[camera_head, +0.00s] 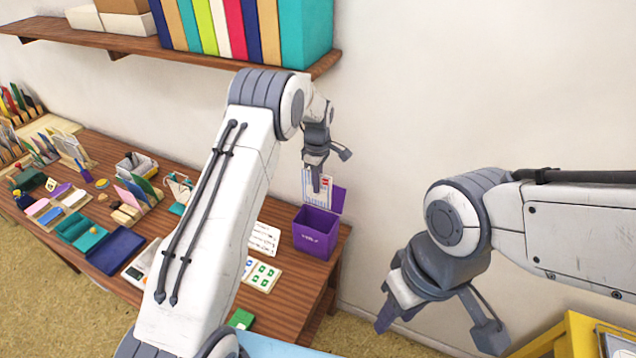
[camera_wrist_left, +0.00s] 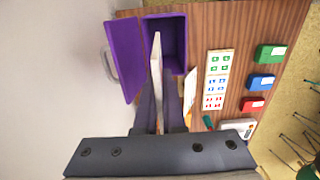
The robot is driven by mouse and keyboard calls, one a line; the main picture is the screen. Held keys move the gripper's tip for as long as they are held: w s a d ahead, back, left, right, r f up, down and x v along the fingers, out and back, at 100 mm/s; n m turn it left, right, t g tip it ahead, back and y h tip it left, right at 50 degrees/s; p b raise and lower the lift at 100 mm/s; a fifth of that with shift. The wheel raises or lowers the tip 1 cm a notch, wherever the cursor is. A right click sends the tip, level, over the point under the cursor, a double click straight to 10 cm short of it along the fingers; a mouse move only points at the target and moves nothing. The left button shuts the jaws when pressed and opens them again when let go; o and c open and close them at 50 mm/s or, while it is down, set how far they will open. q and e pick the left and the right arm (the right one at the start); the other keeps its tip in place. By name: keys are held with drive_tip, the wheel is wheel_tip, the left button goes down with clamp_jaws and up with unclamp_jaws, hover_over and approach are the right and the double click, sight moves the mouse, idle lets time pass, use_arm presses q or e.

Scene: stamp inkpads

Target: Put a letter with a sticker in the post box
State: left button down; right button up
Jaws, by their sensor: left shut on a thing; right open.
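My left gripper (camera_head: 316,180) is shut on a white letter (camera_head: 307,188) with a red mark near its top. It holds the letter upright just above the purple post box (camera_head: 315,233). The post box lid (camera_head: 338,199) stands open. In the left wrist view the letter (camera_wrist_left: 156,70) is seen nearly edge-on between the fingers (camera_wrist_left: 158,112), its far end over the open post box (camera_wrist_left: 180,48). Whether it reaches below the rim is hard to tell. My right gripper (camera_head: 393,308) is open and empty, away from the table at the right.
Sticker sheets (camera_head: 262,275) and a white paper (camera_head: 265,238) lie on the wooden table beside the post box. Inkpads (camera_head: 74,227) and stationery fill its left part. A shelf (camera_head: 110,42) with books is above; a yellow piece of furniture (camera_head: 571,337) is at lower right.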

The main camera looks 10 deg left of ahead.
sight(318, 204)
use_arm(q)
drive_tip(key=shift+d, duration=0.1)
drive_tip(key=shift+f, duration=0.1)
drive_tip(key=shift+f+b, duration=2.85)
drive_tip(key=shift+f, duration=1.55)
drive_tip(key=c, duration=0.9)
unclamp_jaws()
drive_tip(key=shift+c, duration=0.2)
drive_tip(key=shift+r+p, duration=1.9)
drive_tip(key=shift+r, duration=1.15)
